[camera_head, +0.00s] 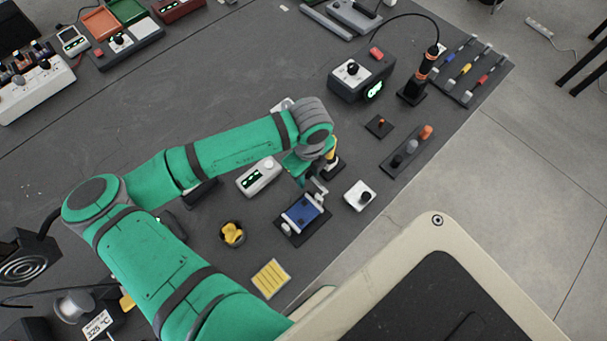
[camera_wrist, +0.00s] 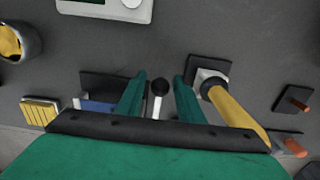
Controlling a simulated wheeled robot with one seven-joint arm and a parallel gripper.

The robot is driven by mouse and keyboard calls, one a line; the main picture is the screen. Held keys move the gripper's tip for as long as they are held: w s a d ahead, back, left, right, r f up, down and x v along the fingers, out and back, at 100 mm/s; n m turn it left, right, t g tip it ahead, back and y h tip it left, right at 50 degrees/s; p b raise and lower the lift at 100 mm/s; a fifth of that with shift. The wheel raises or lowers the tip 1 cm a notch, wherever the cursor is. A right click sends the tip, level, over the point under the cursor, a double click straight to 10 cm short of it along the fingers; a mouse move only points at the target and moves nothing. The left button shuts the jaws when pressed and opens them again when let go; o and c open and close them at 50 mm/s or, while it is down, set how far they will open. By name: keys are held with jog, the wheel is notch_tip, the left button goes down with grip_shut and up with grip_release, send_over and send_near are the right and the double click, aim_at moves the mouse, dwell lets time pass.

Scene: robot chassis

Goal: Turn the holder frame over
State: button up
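The holder frame (camera_head: 303,214), with a blue board in it, sits on a dark base near the table's front edge. In the wrist view its blue part (camera_wrist: 97,106) is partly hidden behind my left finger. A pale crank-like handle (camera_head: 319,187) stands at its upper right side. My gripper (camera_head: 306,178) is just above and behind that end of the holder. In the wrist view the fingers (camera_wrist: 159,82) are apart, with a dark round knob on a pale rod (camera_wrist: 158,90) between them. Gaps show on both sides of the knob, so I see no grip on it.
A yellow-handled tool (camera_wrist: 238,110) in a dark stand is close beside my right finger. A white box with a black knob (camera_head: 358,192) is right of the holder.

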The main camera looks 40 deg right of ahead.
jog(key=c, duration=0.5)
jog(key=shift+c, duration=0.2)
jog(key=shift+r, duration=0.1)
